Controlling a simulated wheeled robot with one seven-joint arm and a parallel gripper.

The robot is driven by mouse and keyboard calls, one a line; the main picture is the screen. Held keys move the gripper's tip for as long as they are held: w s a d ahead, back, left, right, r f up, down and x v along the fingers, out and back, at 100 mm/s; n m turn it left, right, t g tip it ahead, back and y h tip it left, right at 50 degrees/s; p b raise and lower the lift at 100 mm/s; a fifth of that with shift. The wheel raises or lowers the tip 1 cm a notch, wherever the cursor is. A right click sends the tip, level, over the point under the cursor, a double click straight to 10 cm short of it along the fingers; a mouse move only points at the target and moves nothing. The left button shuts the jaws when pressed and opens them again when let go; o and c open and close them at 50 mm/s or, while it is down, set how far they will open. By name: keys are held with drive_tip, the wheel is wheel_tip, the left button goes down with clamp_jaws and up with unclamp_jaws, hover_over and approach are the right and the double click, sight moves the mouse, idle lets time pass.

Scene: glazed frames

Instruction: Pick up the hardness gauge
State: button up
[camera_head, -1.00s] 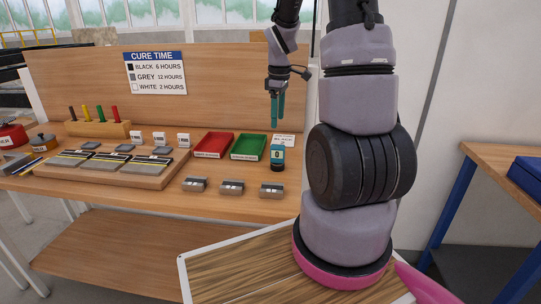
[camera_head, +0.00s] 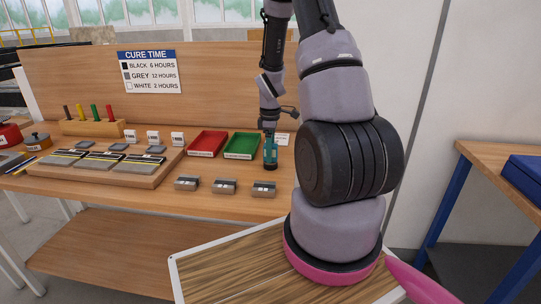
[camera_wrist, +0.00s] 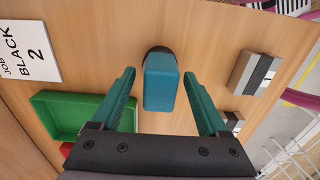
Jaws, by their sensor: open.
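The hardness gauge (camera_wrist: 160,82) is a small teal body with a dark end, standing on the wooden bench. In the wrist view it sits between the two teal fingers of my gripper (camera_wrist: 159,74), with a gap on each side. My gripper is open and holds nothing. In the head view my gripper (camera_head: 270,153) is down at the gauge (camera_head: 270,166), which is partly hidden by the fingers.
A green tray (camera_head: 242,146) and a red tray (camera_head: 207,144) lie left of the gauge. A job card (camera_wrist: 30,52) reads BLACK 2. Three metal blocks (camera_head: 224,186) stand along the front edge. A wooden board with several sample strips (camera_head: 118,160) is further left.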

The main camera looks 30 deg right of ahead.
drive_tip(key=shift+f, duration=0.65)
clamp_jaws()
drive_tip(key=shift+r, duration=0.15)
wheel_tip(320, 180, up, 10)
drive_tip(key=shift+f, duration=0.1)
